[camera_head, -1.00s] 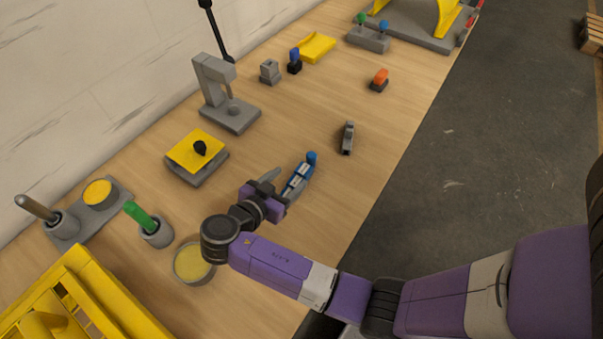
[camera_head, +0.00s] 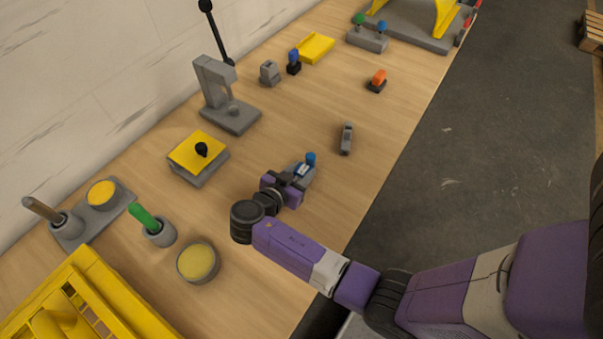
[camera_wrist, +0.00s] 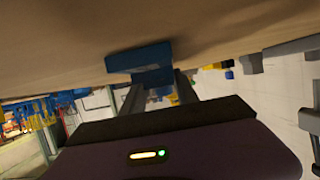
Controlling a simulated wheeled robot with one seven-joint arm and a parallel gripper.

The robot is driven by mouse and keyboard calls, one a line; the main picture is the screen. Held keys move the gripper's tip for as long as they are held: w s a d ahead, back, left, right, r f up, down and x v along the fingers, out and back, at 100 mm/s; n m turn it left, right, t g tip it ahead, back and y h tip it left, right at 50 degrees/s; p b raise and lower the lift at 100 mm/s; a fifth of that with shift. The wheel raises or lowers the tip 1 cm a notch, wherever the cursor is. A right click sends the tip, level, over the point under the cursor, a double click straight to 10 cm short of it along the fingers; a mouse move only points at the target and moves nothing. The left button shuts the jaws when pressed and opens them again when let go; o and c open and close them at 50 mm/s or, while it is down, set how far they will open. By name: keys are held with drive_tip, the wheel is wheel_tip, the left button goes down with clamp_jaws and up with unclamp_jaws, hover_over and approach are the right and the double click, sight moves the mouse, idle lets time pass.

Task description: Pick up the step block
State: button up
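In the wrist view a blue block (camera_wrist: 140,62), wide at one end and narrower at the other, lies at the fingertips, close to the wooden surface. It looks stepped, and I take it for the step block. My gripper (camera_wrist: 157,84) has its two fingers spread, one on each side of the block's narrow part; firm contact cannot be made out. In the head view my gripper (camera_head: 296,184) is over the near end of a blue and grey piece (camera_head: 305,170) with a blue knob (camera_head: 310,158). My gripper partly hides this piece.
A small grey piece (camera_head: 346,138) lies right of my gripper, near the table edge. A yellow-topped block (camera_head: 188,163), a grey press-like stand (camera_head: 230,117) and a yellow-filled round dish (camera_head: 197,262) stand around. An orange-topped piece (camera_head: 377,79) lies farther back. Bare wood separates them.

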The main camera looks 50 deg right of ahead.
clamp_jaws()
drive_tip(key=shift+r, duration=0.15)
